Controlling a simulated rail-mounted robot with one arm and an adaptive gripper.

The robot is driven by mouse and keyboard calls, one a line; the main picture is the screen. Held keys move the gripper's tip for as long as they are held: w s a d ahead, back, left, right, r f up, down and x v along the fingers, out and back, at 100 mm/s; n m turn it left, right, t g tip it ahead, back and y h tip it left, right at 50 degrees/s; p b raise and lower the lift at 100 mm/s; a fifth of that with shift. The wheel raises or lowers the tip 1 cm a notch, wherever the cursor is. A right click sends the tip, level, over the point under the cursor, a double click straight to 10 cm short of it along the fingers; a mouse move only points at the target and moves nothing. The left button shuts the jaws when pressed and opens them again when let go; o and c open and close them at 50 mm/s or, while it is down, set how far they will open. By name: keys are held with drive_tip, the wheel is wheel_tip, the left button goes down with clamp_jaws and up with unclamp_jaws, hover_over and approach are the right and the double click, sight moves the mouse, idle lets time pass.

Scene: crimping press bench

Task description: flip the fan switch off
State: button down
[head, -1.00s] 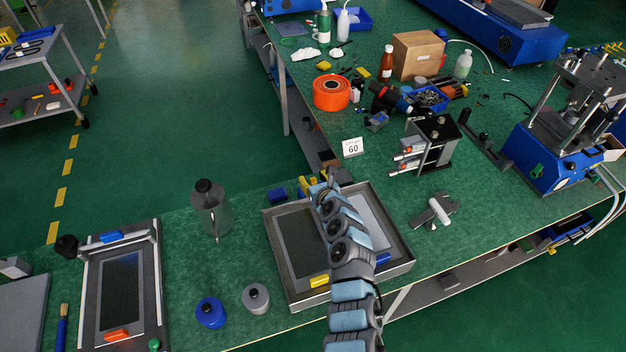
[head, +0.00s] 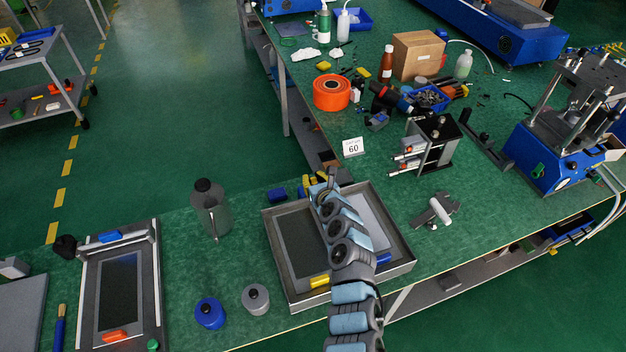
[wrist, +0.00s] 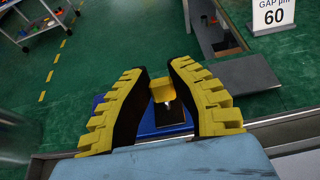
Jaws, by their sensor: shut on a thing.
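The fan switch shows in the wrist view as a blue box (wrist: 149,119) with a dark top plate, a short metal lever and a yellow cap (wrist: 162,90). My gripper (wrist: 163,72) has its two yellow, ribbed fingers on either side of the cap and is shut on it. The exact contact is hard to see. In the head view the blue box (head: 277,194) stands at the bench edge just behind the grey tray, and my gripper (head: 307,184) reaches over the tray beside it. My arm hides part of the tray.
The grey tray (head: 283,297) lies under my arm. A sign reading 60 (head: 353,147) stands behind to the right.

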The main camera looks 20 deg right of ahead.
drive_tip(key=shift+s+f+t+b, duration=0.15)
drive_tip(key=shift+f+t+b, duration=0.25)
drive_tip(key=shift+b, duration=1)
drive_tip(key=shift+r, duration=0.1)
drive_tip(key=shift+r+b, duration=0.3)
drive_tip(key=c, duration=0.9)
unclamp_jaws()
drive_tip(key=shift+s+r, duration=0.1)
drive_tip(key=shift+s, duration=0.05)
